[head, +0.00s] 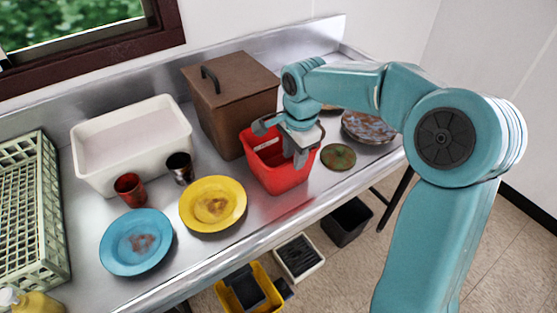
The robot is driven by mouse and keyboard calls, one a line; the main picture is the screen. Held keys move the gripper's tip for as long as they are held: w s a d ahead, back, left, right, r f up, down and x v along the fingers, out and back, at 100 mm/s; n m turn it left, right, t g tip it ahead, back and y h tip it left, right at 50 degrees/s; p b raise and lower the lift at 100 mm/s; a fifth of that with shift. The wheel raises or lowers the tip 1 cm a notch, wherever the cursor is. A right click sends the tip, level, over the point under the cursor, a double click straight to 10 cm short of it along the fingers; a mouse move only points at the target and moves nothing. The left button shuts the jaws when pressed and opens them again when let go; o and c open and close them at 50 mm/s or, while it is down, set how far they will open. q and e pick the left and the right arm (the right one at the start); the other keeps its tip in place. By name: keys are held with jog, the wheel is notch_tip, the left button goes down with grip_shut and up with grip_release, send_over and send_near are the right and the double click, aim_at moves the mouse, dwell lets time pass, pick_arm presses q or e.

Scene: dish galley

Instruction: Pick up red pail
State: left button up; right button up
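The red pail (279,178) stands upright on the metal counter, right of the yellow plate and in front of the brown box. My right gripper (281,143) is just above the pail's top. Its fingers are spread wide, one by the back-left rim and the other over the right part of the opening. I cannot tell whether either finger touches the pail. The gripper hides part of the pail's rim and inside. My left gripper is out of view.
The brown lidded box (232,103) stands close behind the pail. The yellow plate (213,204), blue plate (137,242), red cup (129,188), dark cup (180,168) and white tub (133,145) are to the left. A greenish round plate (338,157) lies right of the pail.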

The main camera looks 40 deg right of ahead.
aim_at(293, 176)
jog(key=shift+s+a+f, duration=0.1)
jog(key=shift+f, duration=0.6)
jog(key=f, duration=0.5)
jog(key=shift+w+f+p, duration=0.1)
jog(key=shift+w+p, duration=0.1)
jog(key=shift+p, duration=0.2)
jog(key=shift+d, duration=0.2)
grip_shut()
